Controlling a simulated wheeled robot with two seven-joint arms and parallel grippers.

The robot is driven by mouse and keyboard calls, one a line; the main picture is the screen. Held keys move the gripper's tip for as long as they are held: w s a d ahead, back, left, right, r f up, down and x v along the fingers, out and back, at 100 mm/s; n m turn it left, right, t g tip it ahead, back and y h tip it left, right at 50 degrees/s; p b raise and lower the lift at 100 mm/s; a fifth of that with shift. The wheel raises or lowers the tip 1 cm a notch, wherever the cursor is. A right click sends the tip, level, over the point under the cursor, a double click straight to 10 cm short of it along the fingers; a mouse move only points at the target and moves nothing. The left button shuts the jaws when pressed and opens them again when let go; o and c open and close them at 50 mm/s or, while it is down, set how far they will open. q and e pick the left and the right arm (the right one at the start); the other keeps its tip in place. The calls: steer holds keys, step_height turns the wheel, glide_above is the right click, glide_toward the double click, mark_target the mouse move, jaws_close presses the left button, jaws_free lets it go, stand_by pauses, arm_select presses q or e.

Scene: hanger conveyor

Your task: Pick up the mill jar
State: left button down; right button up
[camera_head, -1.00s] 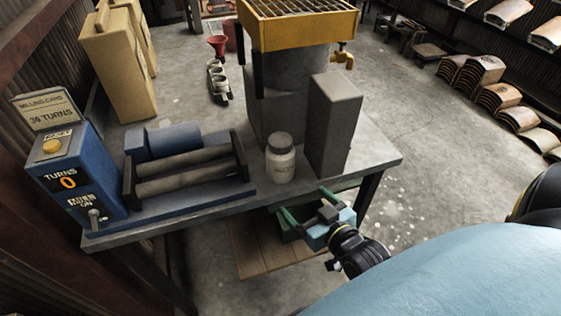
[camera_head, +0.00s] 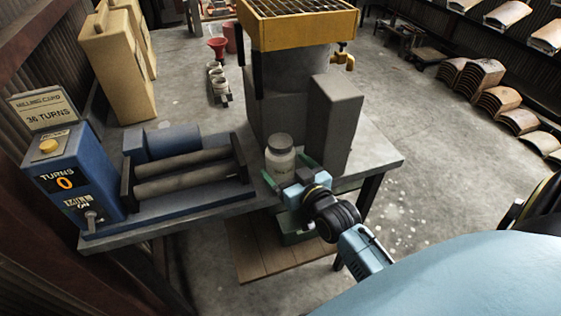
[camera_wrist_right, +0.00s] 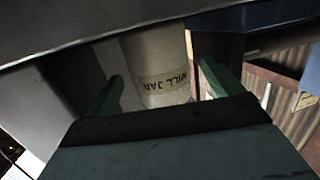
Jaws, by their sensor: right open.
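The mill jar (camera_head: 280,154) is a pale, lidded jar standing upright on the grey table (camera_head: 225,205), between the roller mill and a grey block. In the right wrist view the jar (camera_wrist_right: 155,70) shows its "MILL JAR" label, with a green finger on each side of it. My right gripper (camera_head: 285,178) is open at the jar's near side, its fingers pointing towards the jar. Whether the fingers touch the jar cannot be told. My left gripper is not in view.
A tall grey block (camera_head: 335,125) stands close to the right of the jar. The blue roller mill (camera_head: 185,180) and its control box (camera_head: 70,175) stand to the left. A grey drum with a yellow grated top (camera_head: 300,28) is behind. A wooden lower shelf (camera_head: 250,255) lies below.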

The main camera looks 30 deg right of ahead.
mark_target(280, 140)
steer(key=w, duration=0.3)
steer(key=shift+w+d+f, duration=0.1)
steer(key=shift+w+f, duration=0.05)
steer(key=shift+f, duration=0.25)
steer(key=c, duration=1.4)
steer(key=shift+r, duration=0.15)
steer(key=shift+c, duration=0.8)
step_height(280, 140, up, 10)
steer(key=shift+r+p, duration=0.1)
steer(key=shift+p, duration=0.95)
